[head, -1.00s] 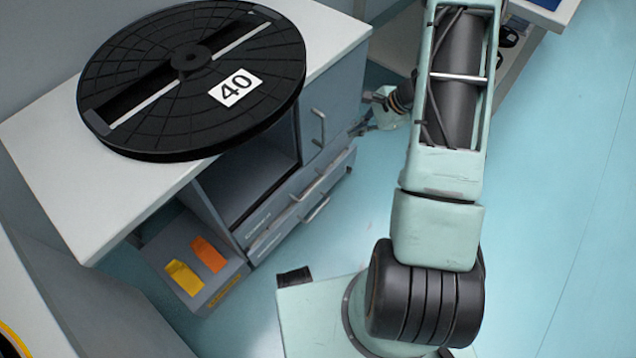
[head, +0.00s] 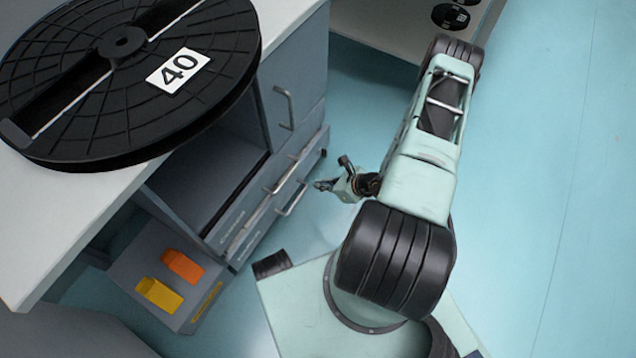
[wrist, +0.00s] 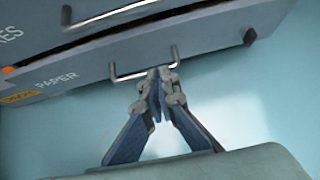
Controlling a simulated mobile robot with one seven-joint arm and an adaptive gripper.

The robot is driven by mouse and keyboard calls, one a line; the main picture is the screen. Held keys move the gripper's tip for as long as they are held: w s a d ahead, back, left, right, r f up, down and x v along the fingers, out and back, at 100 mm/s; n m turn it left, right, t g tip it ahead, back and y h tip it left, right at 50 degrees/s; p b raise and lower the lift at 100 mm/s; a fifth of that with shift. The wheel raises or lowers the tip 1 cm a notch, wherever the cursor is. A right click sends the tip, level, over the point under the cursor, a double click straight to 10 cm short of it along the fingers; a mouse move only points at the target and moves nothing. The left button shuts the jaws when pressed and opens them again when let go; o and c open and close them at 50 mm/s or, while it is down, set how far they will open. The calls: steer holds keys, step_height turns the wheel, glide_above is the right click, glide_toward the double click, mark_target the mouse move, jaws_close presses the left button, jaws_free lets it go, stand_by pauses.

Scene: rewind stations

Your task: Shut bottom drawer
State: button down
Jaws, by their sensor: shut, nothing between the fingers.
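The grey cabinet's bottom drawer (head: 277,213) has a bar handle and sits low under the white-topped bench. In the wrist view the lower drawer front (wrist: 100,80), marked PAPER, fills the upper part, with its bar handle (wrist: 114,75). A dark gap shows between it and the front above; how far it stands out is hard to tell. My gripper (head: 318,185) is in front of the drawer fronts, right of the handles. In the wrist view my gripper (wrist: 160,72) is shut and empty, its fingertips at the handle; touching or not, I cannot tell.
A black reel (head: 120,90) marked 40 lies on the bench top (head: 60,235). A low grey tray (head: 130,262) holds an orange box (head: 183,266) and a yellow box (head: 158,295). Another unit (head: 385,30) stands at the back. Blue floor on the right is clear.

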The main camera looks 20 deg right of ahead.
mark_target(292, 180)
steer(key=b+x, duration=0.1)
steer(key=x, duration=0.2)
steer(key=r+b+x, duration=0.1)
steer(key=x, duration=0.2)
steer(key=w+b+x, duration=0.1)
steer(key=x, duration=0.2)
steer(key=shift+w+a+b, duration=0.15)
steer(key=shift+a+b, duration=0.15)
steer(key=shift+a, duration=0.15)
steer(key=shift+w+a+r, duration=0.15)
steer(key=shift+w+a, duration=0.2)
steer(key=shift+w, duration=0.15)
steer(key=shift+a, duration=0.1)
